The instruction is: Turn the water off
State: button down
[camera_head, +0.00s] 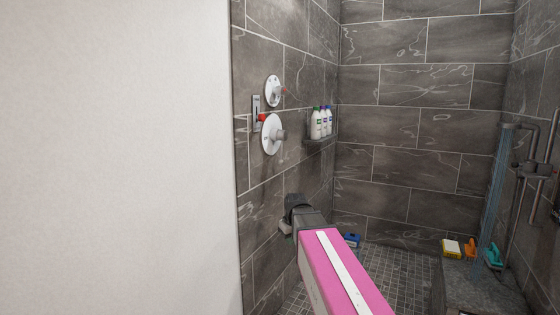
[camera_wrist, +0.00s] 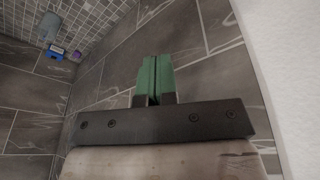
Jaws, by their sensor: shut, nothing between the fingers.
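Two round white valve plates are on the left tiled wall in the head view. Water (camera_head: 495,190) streams down from the shower head (camera_head: 510,127) at the right. My arm, with a pink link, reaches toward the left wall, below the valves. My gripper shows in the wrist view with green fingers (camera_wrist: 155,80) together and empty, in front of the tiles. Neither valve shows in the wrist view.
Several bottles (camera_head: 321,123) stand on a small wall shelf (camera_head: 320,141) right of the valves. A white wall (camera_head: 115,150) fills the left. A bench (camera_head: 480,285) at lower right has small coloured items by it. A blue item (camera_head: 351,240) lies near the back corner.

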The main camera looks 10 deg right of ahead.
aim_at(282, 147)
jog(key=w+a+r+n+t+y, duration=0.15)
jog(key=w+r+n, duration=0.3)
jog(key=r, duration=1.45)
jog(key=w+r+n+t, duration=0.25)
jog(key=w+r, duration=0.25)
jog(key=r, duration=1.3)
jog(key=w+d+x, duration=0.1)
jog(key=d+x, duration=0.1)
jog(key=x, duration=1)
jog(key=shift+w+r, duration=0.2)
jog(key=shift+w, duration=0.2)
jog(key=shift+f+h, duration=0.1)
jog(key=shift+h, duration=0.15)
